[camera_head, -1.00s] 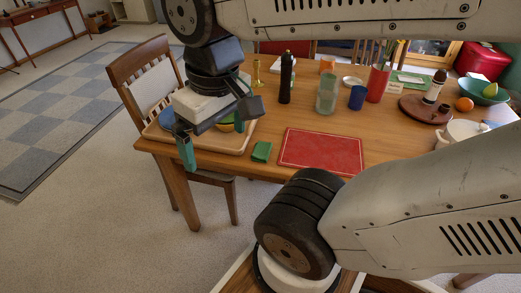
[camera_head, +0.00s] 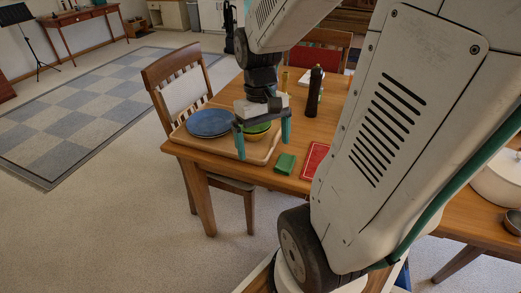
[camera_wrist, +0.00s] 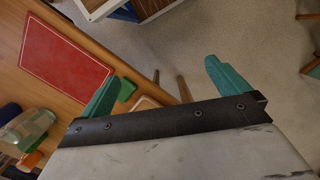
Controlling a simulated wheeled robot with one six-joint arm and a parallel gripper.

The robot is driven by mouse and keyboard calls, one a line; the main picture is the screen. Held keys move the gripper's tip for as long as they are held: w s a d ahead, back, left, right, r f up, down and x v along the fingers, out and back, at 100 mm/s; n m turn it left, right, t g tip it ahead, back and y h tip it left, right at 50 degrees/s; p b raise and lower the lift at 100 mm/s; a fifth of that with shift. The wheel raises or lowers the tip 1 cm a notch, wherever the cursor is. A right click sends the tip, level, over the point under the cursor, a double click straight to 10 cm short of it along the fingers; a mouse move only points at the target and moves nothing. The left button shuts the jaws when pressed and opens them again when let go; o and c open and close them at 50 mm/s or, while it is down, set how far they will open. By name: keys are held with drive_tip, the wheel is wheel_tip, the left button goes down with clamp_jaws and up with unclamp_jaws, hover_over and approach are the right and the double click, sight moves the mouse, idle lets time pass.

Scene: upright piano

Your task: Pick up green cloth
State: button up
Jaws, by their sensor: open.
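The green cloth (camera_head: 285,163) is a small folded block lying on the wooden table near its front edge, between the tray and the red mat. It also shows in the wrist view (camera_wrist: 127,90), beside the left teal finger, which seems to hide part of it. My gripper (camera_head: 262,143) is open with its fingers pointing down, over the tray's near right part, up and left of the cloth in the head view. In the wrist view my gripper (camera_wrist: 162,72) has nothing between its fingers but table edge and floor.
The wooden tray (camera_head: 187,141) holds blue plates (camera_head: 209,123) and a green and yellow bowl (camera_head: 257,131). A dark bottle (camera_head: 315,92) stands behind. The red mat (camera_wrist: 65,62) lies beside the cloth. A chair (camera_head: 180,88) stands at the table's left. My arm hides the table's right part.

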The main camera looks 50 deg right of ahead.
sight(285, 160)
drive_tip(key=w+d+f+n, duration=0.1)
drive_tip(key=d+f, duration=0.4)
drive_tip(key=w+d+f+n, duration=0.1)
drive_tip(key=d+f, duration=0.4)
drive_tip(key=d, duration=0.1)
drive_tip(key=w+d+f+n, duration=0.1)
drive_tip(key=d+f, duration=0.4)
drive_tip(key=shift+w+d+f+n+t, duration=0.1)
drive_tip(key=shift+w+d+n+t, duration=0.05)
drive_tip(key=shift+w+n+t, duration=0.2)
drive_tip(key=shift+w+d+f+n+t+h, duration=0.1)
drive_tip(key=shift+w+d+n+t+h, duration=0.3)
drive_tip(key=shift+w+d+n, duration=0.9)
drive_tip(key=shift+w+n, duration=0.05)
drive_tip(key=shift+n, duration=0.3)
drive_tip(key=shift+f, duration=0.15)
drive_tip(key=shift+f+n, duration=0.3)
drive_tip(key=shift+f, duration=0.05)
drive_tip(key=f, duration=0.6)
drive_tip(key=shift+w+f, duration=0.2)
drive_tip(key=shift+f, duration=0.2)
drive_tip(key=c, duration=0.8)
drive_tip(key=shift+c, duration=0.2)
